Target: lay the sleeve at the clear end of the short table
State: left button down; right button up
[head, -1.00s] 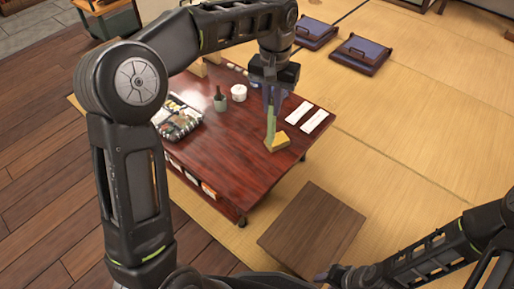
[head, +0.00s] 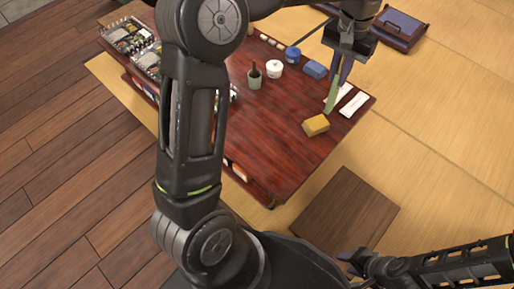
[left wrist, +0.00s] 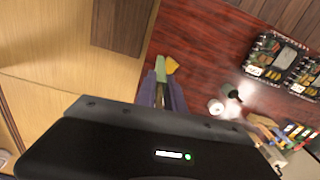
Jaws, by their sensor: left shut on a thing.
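My left gripper (head: 342,78) is shut on a flat green sleeve (head: 331,97), which hangs down from its fingers over the right end of the red-brown lacquered table (head: 280,150). The green sleeve also shows between the fingers in the left wrist view (left wrist: 161,68). Its lower end is close to a yellow block (head: 316,125); I cannot tell whether it touches the table. A small, bare, dark brown low table (head: 345,215) stands in front of the lacquered one. My right gripper (head: 352,260) is at its near edge; its jaws are too small to read.
White strips (head: 353,104) lie right of the yellow block. A blue box (head: 314,69), a blue round pot (head: 292,54), a white pot (head: 274,69) and a green cup (head: 254,79) stand further back. Filled trays (head: 125,35) lie at the far left. My left arm hides part of the table.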

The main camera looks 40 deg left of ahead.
pick_arm(q)
jog(key=s+a+f+p, duration=0.1)
jog(key=s+a+f, duration=0.4)
jog(key=s+a, duration=0.1)
jog(key=s+a+f+m+p, duration=0.1)
jog(key=s+a+f, duration=0.3)
jog(key=a, duration=0.5)
jog(key=s+p, duration=0.1)
jog(key=s, duration=0.1)
jog(key=shift+s+a+f, duration=0.3)
jog(key=shift+s+f, duration=0.05)
notch_tip(320, 180, down, 6)
jog(key=b, duration=0.2)
jog(key=shift+f, duration=0.15)
jog(key=shift+f+b, duration=0.7)
jog(key=shift+f, duration=1.15)
